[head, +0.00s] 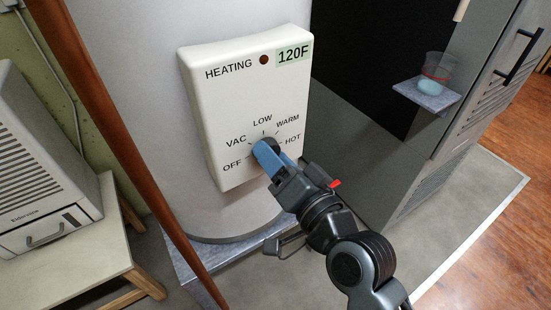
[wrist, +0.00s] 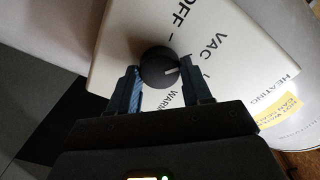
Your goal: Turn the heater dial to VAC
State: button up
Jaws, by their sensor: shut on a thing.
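The heater dial (wrist: 157,66) is a round black knob with a white pointer line, on the white heating panel (head: 225,95). In the head view the dial (head: 271,143) is partly hidden behind my fingers. Around it are the labels OFF, VAC (head: 236,141), LOW, WARM and HOT. My gripper (head: 274,156) has blue fingers shut on the dial from two sides, as the wrist view also shows. In the wrist view the pointer line points right, to the VAC–LOW side; the exact mark is unclear because a finger covers part of the labels.
The panel is on a large pale grey cylinder (head: 130,55) and reads 120F. A brown pole (head: 120,140) stands left of the panel. A grey cabinet (head: 490,80) and a small shelf (head: 447,102) with a clear cup are at right. A low table (head: 75,262) stands at left.

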jog(key=shift+f, duration=0.1)
jog(key=o, duration=1.1)
jog(key=shift+c, duration=0.2)
jog(key=v, duration=0.7)
jog(key=shift+s+d+b, duration=0.2)
jog(key=shift+s+b, duration=0.15)
jog(key=shift+b, duration=0.05)
